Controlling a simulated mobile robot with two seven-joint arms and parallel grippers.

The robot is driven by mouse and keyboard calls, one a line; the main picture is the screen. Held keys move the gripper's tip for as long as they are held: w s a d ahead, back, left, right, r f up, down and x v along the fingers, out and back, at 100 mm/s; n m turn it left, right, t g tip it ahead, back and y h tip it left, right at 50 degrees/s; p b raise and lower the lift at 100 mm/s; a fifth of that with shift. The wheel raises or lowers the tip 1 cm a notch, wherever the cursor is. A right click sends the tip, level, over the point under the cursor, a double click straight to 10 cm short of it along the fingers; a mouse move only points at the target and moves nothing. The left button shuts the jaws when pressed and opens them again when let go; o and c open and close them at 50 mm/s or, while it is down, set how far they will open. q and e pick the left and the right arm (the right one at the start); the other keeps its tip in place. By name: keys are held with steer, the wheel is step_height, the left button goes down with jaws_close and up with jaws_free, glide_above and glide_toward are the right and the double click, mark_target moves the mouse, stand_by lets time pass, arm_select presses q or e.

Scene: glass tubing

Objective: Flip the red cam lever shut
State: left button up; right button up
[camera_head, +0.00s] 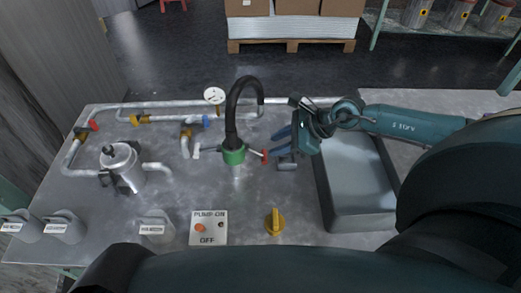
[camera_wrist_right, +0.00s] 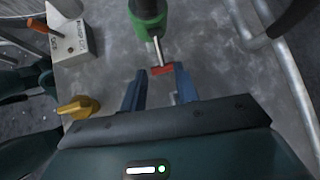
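The red cam lever (camera_head: 265,156) sticks out to the right from the green coupling (camera_head: 234,156) at the foot of a black hose. My right gripper (camera_head: 275,142) is open and empty, just right of the red lever. In the right wrist view, the red lever tip (camera_wrist_right: 162,70) lies between and slightly beyond the two blue fingertips of my gripper (camera_wrist_right: 156,74). I cannot tell whether a finger touches it. My left gripper is not in view.
A yellow knob (camera_head: 275,222) and a pump switch box (camera_head: 208,228) stand towards the front. A grey basin (camera_head: 375,212) lies right of the coupling. Pipes, a gauge (camera_head: 214,96) and a metal canister (camera_head: 122,167) are behind and left.

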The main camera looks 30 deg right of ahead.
mark_target(261, 155)
steer(key=x, duration=0.6)
steer(key=shift+w+a+f, duration=0.15)
steer(key=shift+a+f, duration=0.05)
steer(key=shift+f, duration=0.1)
jaws_close()
